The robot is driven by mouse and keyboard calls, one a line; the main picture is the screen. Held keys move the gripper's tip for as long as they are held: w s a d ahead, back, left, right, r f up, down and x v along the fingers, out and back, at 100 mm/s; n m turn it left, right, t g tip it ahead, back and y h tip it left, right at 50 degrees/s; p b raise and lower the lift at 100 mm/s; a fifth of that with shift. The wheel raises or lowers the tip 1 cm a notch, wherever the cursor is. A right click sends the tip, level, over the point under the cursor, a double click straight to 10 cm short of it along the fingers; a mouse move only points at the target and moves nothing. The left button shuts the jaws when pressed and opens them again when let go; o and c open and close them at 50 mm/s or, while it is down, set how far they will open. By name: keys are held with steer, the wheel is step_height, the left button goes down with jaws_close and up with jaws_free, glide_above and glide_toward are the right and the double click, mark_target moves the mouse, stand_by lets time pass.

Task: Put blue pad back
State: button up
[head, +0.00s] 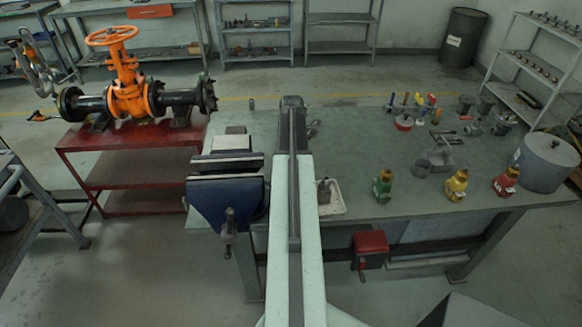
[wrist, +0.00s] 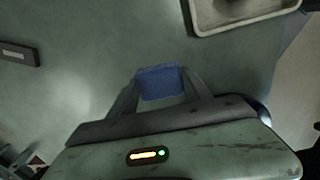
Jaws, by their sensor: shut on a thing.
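The blue pad (wrist: 161,82) is in the wrist view, between the two fingertips of my gripper (wrist: 160,88). My gripper is shut on it and holds it over the grey-green bench top. I cannot tell how high it is above the surface. In the head view my arm runs forward over the bench and hides the gripper and the pad. A cream tray (head: 338,209) lies just right of my arm with a small dark item in it. Its rim also shows at the upper right of the wrist view (wrist: 250,23).
A blue bench vise (head: 226,200) stands left of my arm. An orange gate valve (head: 126,88) sits on a red table. A dark block (wrist: 19,54) lies left in the wrist view.

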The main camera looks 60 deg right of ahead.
steer(key=shift+w+d, duration=0.45)
steer(key=shift+d, duration=0.1)
steer(key=f+b, duration=0.4)
steer(key=shift+w+d+f, duration=0.1)
steer(key=shift+w+d, duration=0.1)
steer(key=shift+d, duration=0.05)
steer(key=o, duration=1.3)
step_height(320, 180, up, 13)
steer(key=p, duration=1.2)
steer(key=shift+f+p, duration=0.1)
steer(key=shift+p, duration=0.25)
steer(key=shift+f, duration=0.15)
